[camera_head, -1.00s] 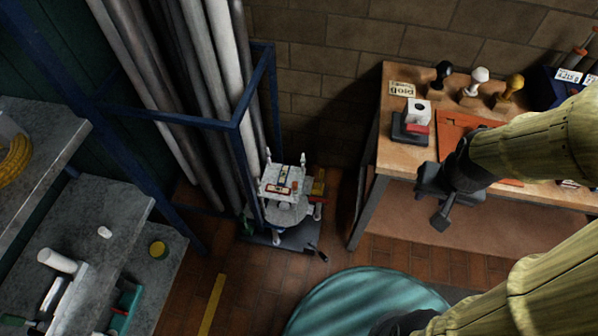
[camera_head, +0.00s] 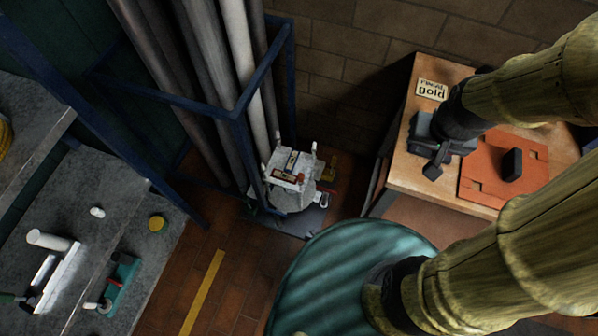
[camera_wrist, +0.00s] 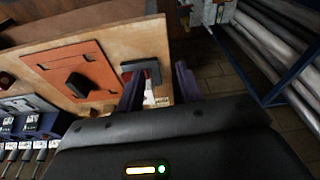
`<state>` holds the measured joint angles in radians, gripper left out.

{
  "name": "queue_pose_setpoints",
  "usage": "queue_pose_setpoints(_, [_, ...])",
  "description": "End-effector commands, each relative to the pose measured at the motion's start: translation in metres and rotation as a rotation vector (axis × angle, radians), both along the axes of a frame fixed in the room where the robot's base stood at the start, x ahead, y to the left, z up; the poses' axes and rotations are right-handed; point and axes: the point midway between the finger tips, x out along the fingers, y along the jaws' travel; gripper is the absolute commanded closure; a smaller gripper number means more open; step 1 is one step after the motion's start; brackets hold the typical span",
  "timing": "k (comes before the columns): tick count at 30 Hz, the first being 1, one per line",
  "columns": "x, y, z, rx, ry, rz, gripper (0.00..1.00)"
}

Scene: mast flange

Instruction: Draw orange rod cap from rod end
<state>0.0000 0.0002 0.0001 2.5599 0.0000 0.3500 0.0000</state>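I cannot pick out an orange rod cap for certain in either view. A white flange assembly (camera_head: 291,194) with several short upright posts stands low on the floor by the rack in the head view. A small red piece (camera_head: 301,177) shows on it, too small to identify. My gripper (camera_head: 430,158) is over the left end of the wooden bench, up and to the right of the flange assembly. In the wrist view my gripper (camera_wrist: 158,80) has its two dark fingers apart with nothing held between them. A red and white item shows beyond the fingers.
The wooden bench (camera_head: 452,192) carries an orange board (camera_head: 500,180) with a black block (camera_head: 512,163), and a "gold" label card (camera_head: 431,89). A blue rack (camera_head: 190,100) holds long grey tubes. Grey shelves (camera_head: 75,215) stand at left. A teal round surface (camera_head: 330,275) is in front.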

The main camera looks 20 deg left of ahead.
Motion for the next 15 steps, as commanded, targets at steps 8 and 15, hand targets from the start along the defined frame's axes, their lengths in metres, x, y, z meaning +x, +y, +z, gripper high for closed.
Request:
queue_pose_setpoints(8, [0.0, 0.0, 0.0, 0.0, 0.0, 0.0, 0.58])
queue_pose_setpoints(15, [0.014, 0.02, -0.03, 0.03, -0.029, 0.003, 0.52])
